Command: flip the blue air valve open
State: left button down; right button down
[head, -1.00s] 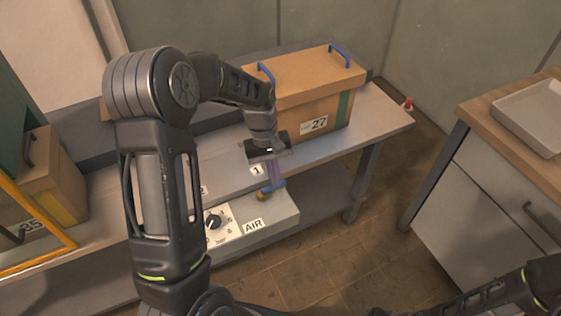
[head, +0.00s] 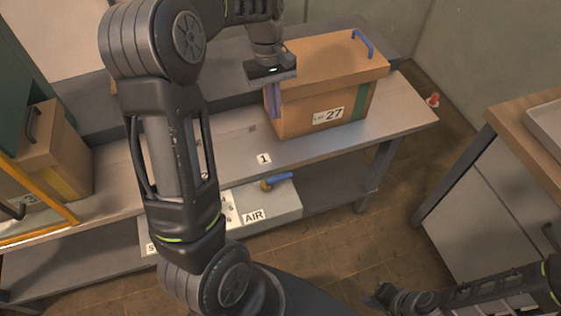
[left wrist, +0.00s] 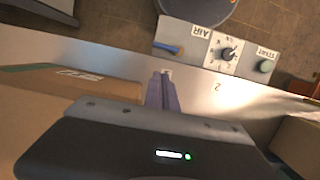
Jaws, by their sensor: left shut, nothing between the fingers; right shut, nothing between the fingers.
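The blue air valve handle (head: 277,181) lies sideways on a brass-coloured fitting (head: 265,185), on the grey control box by the AIR label. It also shows in the left wrist view (left wrist: 170,48), at the end of the panel. My left gripper (head: 273,108) is shut and empty, its purple fingers pointing down in front of the brown crate. It is above the shelf, up and behind the valve, and apart from it. Its fingertips also show in the left wrist view (left wrist: 163,76). Part of my right arm shows at the lower right; its fingers cannot be seen.
The crate marked 27 (head: 300,121) stands on the grey bench (head: 225,162) close to my left gripper. A dial (left wrist: 229,53) and green START button (left wrist: 265,67) sit beside the valve. A wooden-topped cabinet (head: 505,118) stands right. Floor is clear between.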

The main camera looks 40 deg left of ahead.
aim_at(282, 165)
pick_arm(q)
jog(key=p+x, duration=0.1)
jog(key=x, duration=1.7)
jog(key=shift+s+d+f, duration=0.1)
jog(key=shift+s+f, duration=0.05)
jog(key=shift+f, duration=0.25)
